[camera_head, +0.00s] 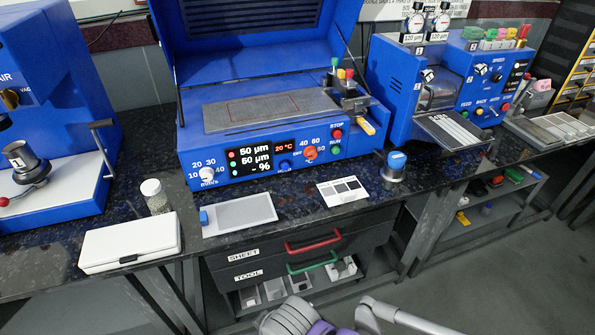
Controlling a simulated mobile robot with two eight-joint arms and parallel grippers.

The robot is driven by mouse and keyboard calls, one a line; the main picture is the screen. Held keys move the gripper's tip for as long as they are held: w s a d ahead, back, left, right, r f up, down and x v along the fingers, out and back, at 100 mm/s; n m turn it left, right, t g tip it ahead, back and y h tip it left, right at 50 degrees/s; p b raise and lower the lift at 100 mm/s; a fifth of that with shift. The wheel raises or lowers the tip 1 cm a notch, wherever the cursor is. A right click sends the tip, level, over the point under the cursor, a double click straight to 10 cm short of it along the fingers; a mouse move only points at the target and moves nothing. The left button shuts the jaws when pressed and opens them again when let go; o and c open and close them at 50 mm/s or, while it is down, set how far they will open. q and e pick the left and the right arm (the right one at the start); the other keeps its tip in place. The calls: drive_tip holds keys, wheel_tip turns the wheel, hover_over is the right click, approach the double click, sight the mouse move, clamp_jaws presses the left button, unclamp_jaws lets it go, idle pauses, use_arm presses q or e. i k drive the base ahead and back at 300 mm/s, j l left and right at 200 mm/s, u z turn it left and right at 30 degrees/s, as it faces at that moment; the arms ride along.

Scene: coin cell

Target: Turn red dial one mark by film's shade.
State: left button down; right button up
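The red dial (310,153) is on the front panel of the blue coating machine (190,165), to the right of the red "20 °C" display (286,148). Marks including 40 and 60 surround it; its exact pointer setting is too small to read. A grey plate (225,113) with a thin red rectangle outline lies on the machine's bed; I cannot tell whether a film covers it. A white card (335,199) with several grey-to-dark squares lies on the counter in front. Neither gripper's fingertips are in view; only parts of my arm show at the bottom edge.
A white dial (207,173) and STOP/RUN buttons (337,134) share the panel. A grey tray (240,216), blue-capped weight (395,168), jar (155,196) and white case (131,243) stand on the counter. Drawers with red and green handles are below. The machine's lid is raised.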

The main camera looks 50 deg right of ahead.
sight(348, 73)
drive_tip(key=z, duration=2)
